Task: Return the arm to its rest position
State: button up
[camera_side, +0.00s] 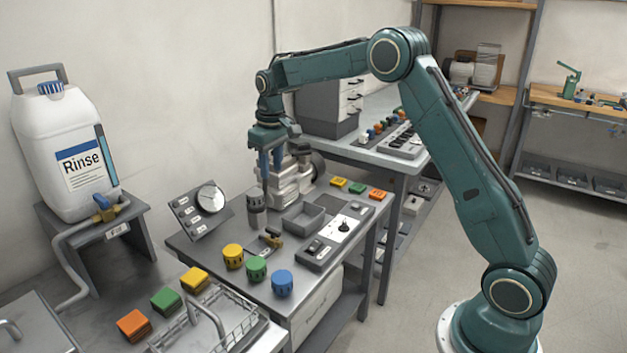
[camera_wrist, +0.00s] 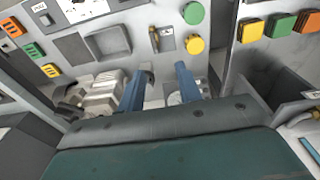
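My gripper (camera_side: 271,170) hangs pointing down over the bench, above and beside the grey compressor (camera_side: 290,182). Its two blue fingers stand apart in the wrist view (camera_wrist: 163,74), with nothing visibly held between them. My arm is raised and bent, reaching left from its base at the lower right. The compressor also shows in the wrist view (camera_wrist: 100,92), just left of the fingers.
Yellow (camera_side: 233,256), green (camera_side: 256,268) and blue (camera_side: 282,282) knobs stand at the bench's front. A Rinse canister (camera_side: 68,150) is at far left; a wire basket (camera_side: 215,325) is in front.

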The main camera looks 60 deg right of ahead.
jog(key=s+a+r+t, duration=0.1)
jog(key=s+a+r, duration=0.2)
jog(key=s+r, duration=0.45)
jog(key=s+a+r+t, duration=0.1)
jog(key=s+a+r, duration=0.35)
jog(key=s, duration=0.65)
jog(key=s+a+f+t, duration=0.1)
jog(key=s, duration=0.8)
jog(key=s+a+f+t, duration=0.1)
jog(key=s, duration=0.9)
jog(key=shift+a+f+t, duration=0.35)
jog(key=shift+a+t, duration=0.05)
